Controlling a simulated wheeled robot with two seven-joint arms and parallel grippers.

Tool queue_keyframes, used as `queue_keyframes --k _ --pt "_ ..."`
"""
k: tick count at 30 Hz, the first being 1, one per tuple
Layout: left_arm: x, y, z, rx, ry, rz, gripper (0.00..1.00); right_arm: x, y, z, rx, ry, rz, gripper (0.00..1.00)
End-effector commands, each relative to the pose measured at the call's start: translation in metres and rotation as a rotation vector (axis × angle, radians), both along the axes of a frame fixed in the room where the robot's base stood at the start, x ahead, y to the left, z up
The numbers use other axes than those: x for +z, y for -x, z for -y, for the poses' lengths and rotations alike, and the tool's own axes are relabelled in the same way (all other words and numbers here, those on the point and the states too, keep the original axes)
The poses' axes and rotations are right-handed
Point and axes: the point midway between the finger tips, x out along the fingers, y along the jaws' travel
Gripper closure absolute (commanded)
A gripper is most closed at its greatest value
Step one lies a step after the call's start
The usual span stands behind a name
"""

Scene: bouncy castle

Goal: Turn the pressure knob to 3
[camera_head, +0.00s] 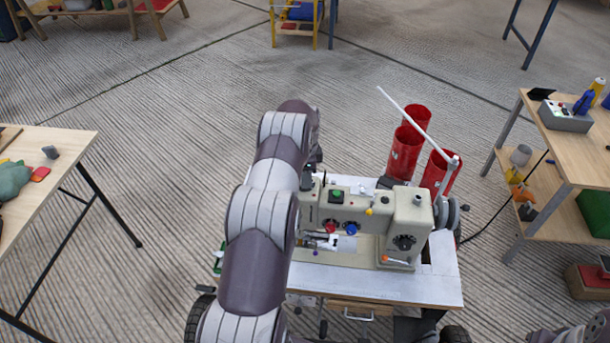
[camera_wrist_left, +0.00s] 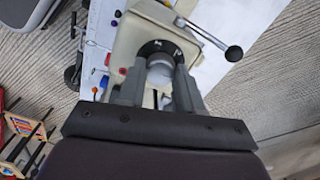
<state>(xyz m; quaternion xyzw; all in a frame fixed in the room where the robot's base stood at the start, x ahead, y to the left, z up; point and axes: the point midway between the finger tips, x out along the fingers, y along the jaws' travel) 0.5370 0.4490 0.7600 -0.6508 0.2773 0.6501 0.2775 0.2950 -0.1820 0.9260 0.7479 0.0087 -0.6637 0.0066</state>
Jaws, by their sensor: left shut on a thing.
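A cream sewing machine (camera_head: 365,208) stands on a white-topped table (camera_head: 425,287). In the left wrist view, a pale round pressure knob (camera_wrist_left: 160,64) sits in front of a black dial (camera_wrist_left: 168,46) with white marks, on the end of the machine. The marks are too small to read surely. My left gripper (camera_wrist_left: 157,78) is shut on the knob, one finger on each side. In the head view, my left arm hides that end of the machine, the knob and most of the gripper.
A metal lever with a dark ball (camera_wrist_left: 233,53) sticks out beside the knob. Red (camera_head: 331,225) and blue (camera_head: 351,229) knobs and a black dial (camera_head: 404,242) are on the machine's front. Red cylinders (camera_head: 405,150) stand behind it. Wooden tables flank it, with open floor between.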

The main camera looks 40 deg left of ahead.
Motion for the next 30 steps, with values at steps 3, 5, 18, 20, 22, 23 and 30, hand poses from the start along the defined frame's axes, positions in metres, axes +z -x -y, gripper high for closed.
queue_keyframes --k 3,5,18,20,22,23,30 --pt "0.000 -0.001 0.001 0.000 0.001 0.001 0.49 0.000 0.000 0.000 0.000 0.000 0.000 0.54" --pt "0.000 -0.001 0.001 0.000 0.001 0.001 0.40 0.000 0.000 0.000 0.000 0.000 0.000 0.54" --pt "0.031 -0.001 0.000 0.000 -0.001 0.004 0.40 -0.001 0.000 0.000 0.000 0.000 0.000 0.54" --pt "0.057 -0.001 0.001 0.000 0.000 0.001 0.40 0.022 0.000 0.000 0.000 0.000 -0.001 0.54" --pt "0.081 -0.001 0.001 0.000 0.000 0.001 0.40 0.043 0.000 0.000 0.000 0.000 0.000 0.54" --pt "0.089 -0.001 0.001 0.000 0.001 0.001 0.40 0.050 0.000 0.000 0.000 0.000 0.001 0.54" --pt "0.126 -0.001 0.002 -0.001 0.001 -0.001 0.40 0.084 0.000 0.000 0.000 0.000 0.000 0.54"
